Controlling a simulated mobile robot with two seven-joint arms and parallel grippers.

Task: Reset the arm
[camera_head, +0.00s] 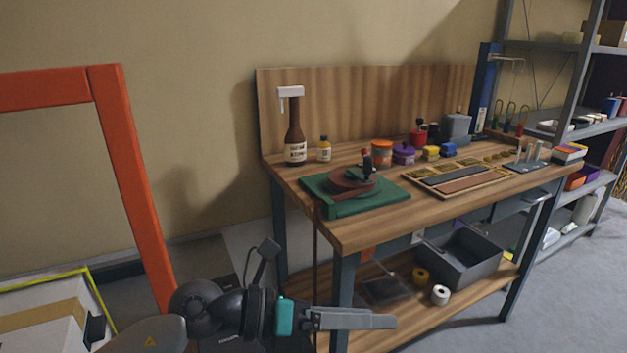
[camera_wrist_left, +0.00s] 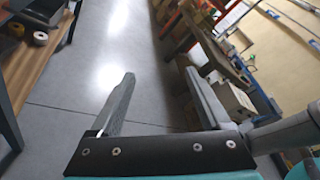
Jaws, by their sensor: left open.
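My left arm comes in from the lower left in the head view. Its gripper (camera_head: 378,320) points to the right, in front of the workbench's lower shelf, and is seen side-on. In the left wrist view the two fingers of this gripper (camera_wrist_left: 165,95) stand wide apart with nothing between them. Grey floor shows behind them. My right gripper is in neither view.
A wooden workbench (camera_head: 375,232) holds a green base (camera_head: 345,206), a brown bottle (camera_head: 295,150) and several small containers. Its lower shelf holds a grey bin (camera_head: 460,262). An orange frame (camera_head: 135,190) stands at left, a shelf rack (camera_head: 560,75) at right. Floor (camera_head: 440,325) is clear in front.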

